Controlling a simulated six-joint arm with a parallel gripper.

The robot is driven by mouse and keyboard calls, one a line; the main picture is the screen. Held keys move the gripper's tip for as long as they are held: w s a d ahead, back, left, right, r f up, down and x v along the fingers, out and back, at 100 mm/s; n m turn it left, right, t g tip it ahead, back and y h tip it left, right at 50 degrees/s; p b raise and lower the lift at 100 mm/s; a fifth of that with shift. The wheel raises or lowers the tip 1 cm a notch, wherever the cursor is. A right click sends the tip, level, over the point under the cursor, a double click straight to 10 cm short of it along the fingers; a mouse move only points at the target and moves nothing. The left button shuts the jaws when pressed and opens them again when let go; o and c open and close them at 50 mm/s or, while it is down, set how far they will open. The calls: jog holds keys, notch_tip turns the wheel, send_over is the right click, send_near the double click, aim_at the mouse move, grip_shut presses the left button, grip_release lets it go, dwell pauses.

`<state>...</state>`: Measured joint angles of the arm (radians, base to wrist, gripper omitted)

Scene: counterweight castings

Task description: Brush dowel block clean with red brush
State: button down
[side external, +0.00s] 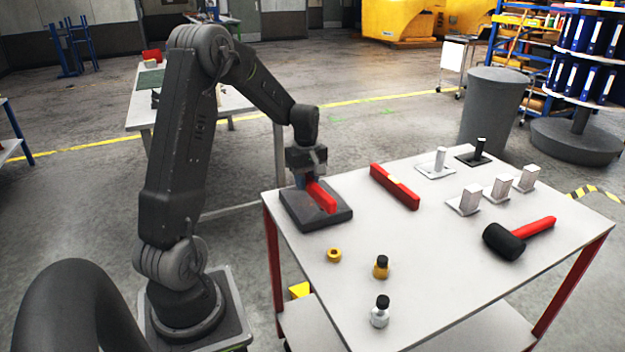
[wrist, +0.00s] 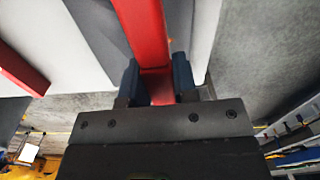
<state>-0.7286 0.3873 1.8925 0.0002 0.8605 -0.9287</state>
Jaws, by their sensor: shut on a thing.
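My gripper (side external: 306,181) is shut on the red brush (side external: 322,197), at the left end of the table. The brush is over a dark grey slab (side external: 301,218); I cannot tell whether it touches it. In the wrist view the red brush (wrist: 143,28) runs up from between my two fingers (wrist: 158,88). Its bristles are not visible. At the back of the table stand a white base with an upright white dowel (side external: 439,157) and a black base with an upright black dowel (side external: 480,147). I cannot tell which piece is the dowel block.
Several pale blocks on plates stand at the back right, near a black-headed mallet (side external: 504,242). The table's middle is clear.

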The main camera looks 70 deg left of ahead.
aim_at(309, 208)
jog(key=shift+f, duration=2.4)
jog(key=shift+f, duration=0.65)
jog(key=shift+d, duration=0.15)
jog(key=shift+d, duration=0.45)
jog(key=shift+a, duration=0.1)
